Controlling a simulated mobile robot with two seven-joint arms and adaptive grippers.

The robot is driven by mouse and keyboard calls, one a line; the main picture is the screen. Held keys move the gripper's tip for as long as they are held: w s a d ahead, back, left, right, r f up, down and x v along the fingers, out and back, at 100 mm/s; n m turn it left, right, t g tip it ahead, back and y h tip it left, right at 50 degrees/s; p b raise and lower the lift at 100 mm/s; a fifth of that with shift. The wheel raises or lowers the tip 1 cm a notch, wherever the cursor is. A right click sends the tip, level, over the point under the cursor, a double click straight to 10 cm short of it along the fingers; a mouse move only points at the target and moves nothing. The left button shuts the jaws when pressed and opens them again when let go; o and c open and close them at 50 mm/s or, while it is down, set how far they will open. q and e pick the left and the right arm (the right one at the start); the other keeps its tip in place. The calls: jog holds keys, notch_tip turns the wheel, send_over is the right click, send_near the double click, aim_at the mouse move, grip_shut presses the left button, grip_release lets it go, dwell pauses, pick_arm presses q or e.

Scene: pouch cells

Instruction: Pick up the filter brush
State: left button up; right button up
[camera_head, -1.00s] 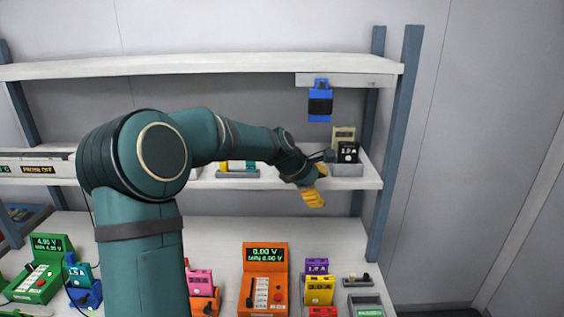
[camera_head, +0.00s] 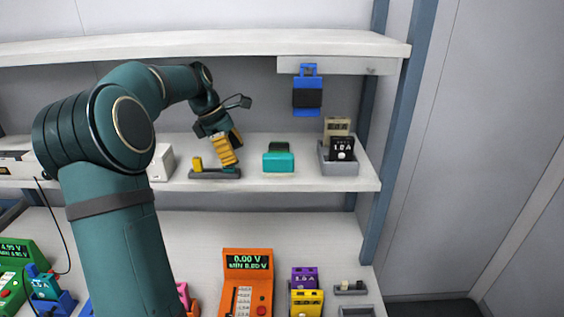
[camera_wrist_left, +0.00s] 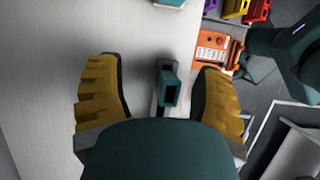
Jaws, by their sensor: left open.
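A teal upright piece with a dark hollow top (camera_wrist_left: 170,87), which I take for the filter brush, stands in this holder. In the head view it is mostly hidden behind my left gripper (camera_head: 226,150), which is over the holder's right part, fingers downward. In the left wrist view the yellow-padded fingers (camera_wrist_left: 160,85) are wide apart on either side of the teal piece, with gaps on both sides. My right gripper is not in view.
On the same shelf, a teal block (camera_head: 278,161) stands to the right, then a grey bin (camera_head: 341,168) with boxed cells. A blue-and-black item (camera_head: 307,93) hangs below the upper shelf (camera_head: 200,45). An orange tester (camera_head: 246,285) stands on the bench below.

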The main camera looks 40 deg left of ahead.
aim_at(276, 155)
pick_arm(q)
jog(key=w+d, duration=0.1)
jog(key=d, duration=0.1)
jog(key=w+d, duration=0.3)
jog(key=d, duration=0.1)
jog(key=shift+w+b, duration=0.35)
jog(key=shift+w, duration=0.05)
jog(key=shift+w+d, duration=0.85)
jog(key=shift+d, duration=0.2)
jog(key=shift+w+d+f+b, duration=0.25)
jog(key=shift+f, duration=0.2)
jog(key=shift+w+d+f+b, duration=0.2)
jog(key=shift+d+f, duration=0.05)
jog(key=shift+f, duration=0.2)
jog(key=shift+w+d+f, duration=0.1)
jog(key=shift+f, duration=0.35)
grip_shut()
